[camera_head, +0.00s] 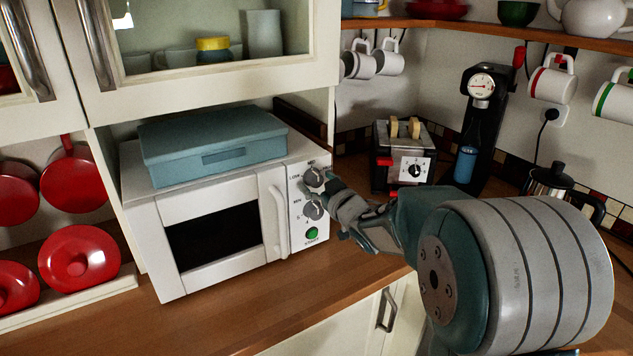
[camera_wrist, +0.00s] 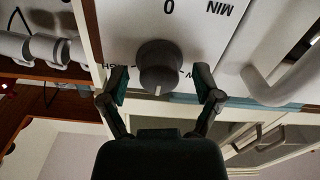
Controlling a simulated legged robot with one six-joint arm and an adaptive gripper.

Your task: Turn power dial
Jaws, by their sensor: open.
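The white microwave (camera_head: 215,215) stands on the wooden counter, its control panel on the right of its front. The grey power dial (camera_head: 314,177) is the upper of two dials, partly covered by my gripper (camera_head: 330,185) in the head view. In the wrist view, which is upside down, the power dial (camera_wrist: 159,66) has a pale pointer mark and partly hidden lettering around it. My gripper (camera_wrist: 161,85) is open, with one fingertip on each side of the dial. A gap shows between each fingertip and the dial.
The lower dial (camera_head: 313,210) and a green button (camera_head: 312,234) sit below the power dial. The microwave handle (camera_head: 275,220) is just left of the panel. A blue box (camera_head: 215,145) lies on top. A toaster (camera_head: 402,155) and coffee machine (camera_head: 480,120) stand behind my arm.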

